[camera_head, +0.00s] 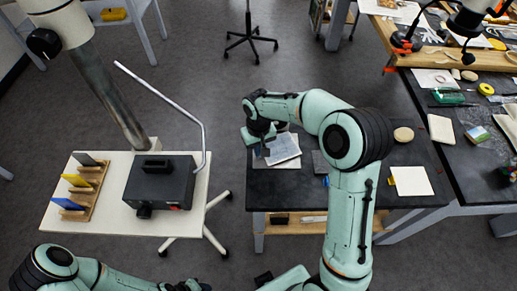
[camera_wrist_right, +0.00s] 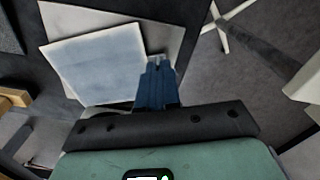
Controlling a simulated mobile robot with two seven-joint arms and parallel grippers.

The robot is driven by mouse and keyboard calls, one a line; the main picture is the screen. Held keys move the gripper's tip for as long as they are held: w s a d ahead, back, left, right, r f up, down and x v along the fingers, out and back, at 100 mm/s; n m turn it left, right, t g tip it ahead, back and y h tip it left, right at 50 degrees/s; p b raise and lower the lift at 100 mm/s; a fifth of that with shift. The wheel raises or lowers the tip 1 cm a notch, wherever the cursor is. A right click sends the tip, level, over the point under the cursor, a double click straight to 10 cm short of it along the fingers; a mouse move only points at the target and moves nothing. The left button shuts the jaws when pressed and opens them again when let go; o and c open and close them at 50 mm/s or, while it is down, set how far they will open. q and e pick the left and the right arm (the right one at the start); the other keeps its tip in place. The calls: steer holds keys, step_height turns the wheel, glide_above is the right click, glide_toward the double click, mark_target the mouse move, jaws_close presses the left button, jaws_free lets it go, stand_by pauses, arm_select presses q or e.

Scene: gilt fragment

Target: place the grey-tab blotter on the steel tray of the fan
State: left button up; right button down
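A pale blue-grey sheet (camera_head: 281,150) lies over a larger off-white sheet (camera_head: 293,163) at the left end of the dark table; a grey tab cannot be made out. In the right wrist view the blue-grey sheet (camera_wrist_right: 98,66) overlaps the off-white one (camera_wrist_right: 88,20). My right gripper (camera_head: 266,137) is at the sheets' upper left; its dark blue fingers (camera_wrist_right: 157,68) are close together at the blue-grey sheet's edge, grip unclear. My left gripper (camera_head: 188,286) is partly cut off at the bottom edge. I cannot identify the fan or its steel tray with certainty.
A white table (camera_head: 112,221) at left carries a black box (camera_head: 160,180) and a wooden rack (camera_head: 90,190) with grey, yellow and blue pieces. A white square (camera_head: 412,182) with a yellow tab lies right of my right arm. Open floor separates the tables.

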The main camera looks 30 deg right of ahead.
steer(key=shift+f, duration=0.2)
steer(key=shift+f, duration=0.15)
steer(key=c, duration=1.4)
jaws_free()
arm_select(q)
steer(key=shift+s+f, duration=0.1)
arm_select(e)
steer(key=shift+o, duration=0.2)
steer(key=shift+r, duration=0.45)
arm_select(q)
steer(key=shift+w+r+p, duration=0.6)
steer(key=shift+w+r, duration=0.15)
steer(key=shift+r, duration=0.15)
arm_select(e)
step_height(320, 180, up, 12)
steer(key=shift+f, duration=0.2)
